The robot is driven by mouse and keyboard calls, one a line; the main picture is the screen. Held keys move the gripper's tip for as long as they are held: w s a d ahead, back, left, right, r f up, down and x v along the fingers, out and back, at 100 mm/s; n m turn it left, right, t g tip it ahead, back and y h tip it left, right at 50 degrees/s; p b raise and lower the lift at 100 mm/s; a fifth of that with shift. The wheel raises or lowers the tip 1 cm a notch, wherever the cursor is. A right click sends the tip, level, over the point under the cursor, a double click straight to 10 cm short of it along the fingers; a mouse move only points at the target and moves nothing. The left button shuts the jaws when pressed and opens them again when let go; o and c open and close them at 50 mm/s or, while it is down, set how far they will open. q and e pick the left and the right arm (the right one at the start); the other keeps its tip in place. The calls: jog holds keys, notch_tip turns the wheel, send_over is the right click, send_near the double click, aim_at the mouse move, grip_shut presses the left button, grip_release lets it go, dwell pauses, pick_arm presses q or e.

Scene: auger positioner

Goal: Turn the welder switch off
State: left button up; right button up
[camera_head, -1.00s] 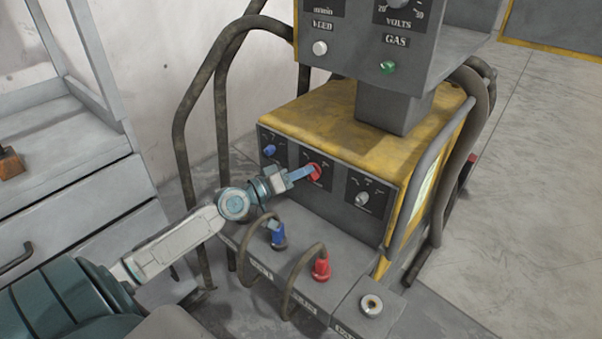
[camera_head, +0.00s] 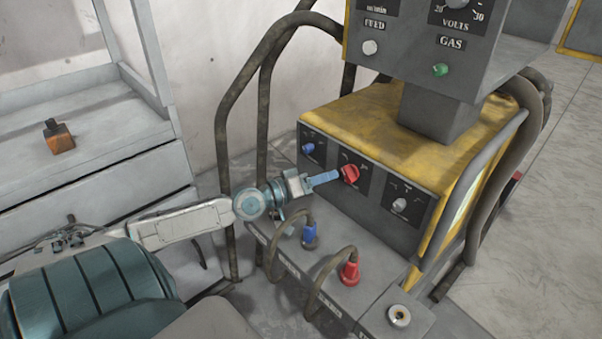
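The welder (camera_head: 375,125) is a yellow-topped grey machine with a dark front panel holding three knobs. The red knob (camera_head: 350,174) is in the middle of the panel. A blue knob (camera_head: 308,147) is to its left and a grey-white knob (camera_head: 399,204) to its right. My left gripper (camera_head: 338,176) reaches in from the left, its blue fingertips at the left edge of the red knob. I cannot tell whether they touch it, nor whether the fingers are open or shut. My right gripper is not in view.
Blue (camera_head: 310,236) and red (camera_head: 349,271) cable plugs stand on the ledge below the panel. A control box (camera_head: 440,55) overhangs the welder. Dark hoses curve along both sides. A grey drawer cabinet (camera_head: 90,150) with a small orange-brown block (camera_head: 58,136) is at left.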

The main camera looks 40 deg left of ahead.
pick_arm(q)
jog(key=p+v, duration=0.2)
jog(key=v, duration=0.4)
jog(key=shift+s, duration=0.2)
jog(key=shift+s, duration=0.1)
dwell(0.7)
